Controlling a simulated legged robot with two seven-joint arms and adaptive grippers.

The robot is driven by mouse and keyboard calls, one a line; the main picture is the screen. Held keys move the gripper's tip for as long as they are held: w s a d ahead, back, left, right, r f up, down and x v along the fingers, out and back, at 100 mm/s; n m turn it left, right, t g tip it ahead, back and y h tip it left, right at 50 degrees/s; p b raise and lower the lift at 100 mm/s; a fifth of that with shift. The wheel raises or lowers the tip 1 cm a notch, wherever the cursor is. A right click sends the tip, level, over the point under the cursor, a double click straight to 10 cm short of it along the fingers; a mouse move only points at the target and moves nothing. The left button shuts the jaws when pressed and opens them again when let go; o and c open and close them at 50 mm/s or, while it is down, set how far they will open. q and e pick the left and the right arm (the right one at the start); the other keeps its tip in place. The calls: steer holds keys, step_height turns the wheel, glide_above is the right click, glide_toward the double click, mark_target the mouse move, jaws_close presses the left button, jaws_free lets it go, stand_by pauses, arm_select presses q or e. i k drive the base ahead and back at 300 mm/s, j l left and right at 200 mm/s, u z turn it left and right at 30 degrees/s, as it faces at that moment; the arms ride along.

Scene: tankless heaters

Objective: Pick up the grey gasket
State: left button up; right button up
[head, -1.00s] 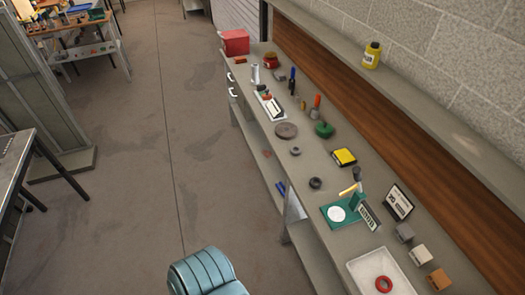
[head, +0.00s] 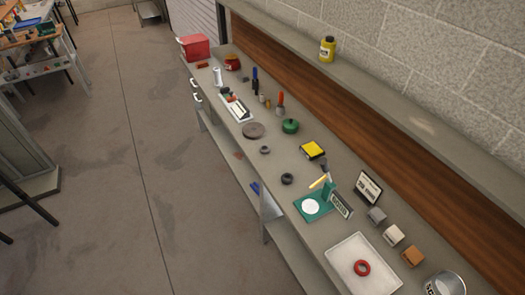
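A small grey ring (head: 265,150), which looks like the grey gasket, lies flat on the long workbench (head: 285,225). A darker ring (head: 287,179) lies a little nearer along the bench. A wider grey-brown disc (head: 253,130) lies just beyond the small grey ring. At this size I cannot be certain which one is the grey gasket. A red ring (head: 362,268) lies in a white tray (head: 345,247) at the near end. Neither of my grippers is in view.
A green stand (head: 315,206) with a white disc and sign stands between the dark ring and tray. A shelf (head: 400,105) overhangs the back. The floor (head: 150,190) left of the bench is clear.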

mark_target(264, 146)
steer(key=z, duration=0.95)
steer(key=i+j+z, duration=0.1)
steer(key=j+z, duration=0.4)
steer(key=j, duration=0.15)
steer(key=j+z, duration=0.45)
steer(key=j, duration=0.15)
steer(key=k+j+z, duration=0.2)
steer(key=j+z, duration=0.3)
steer(key=j, duration=0.15)
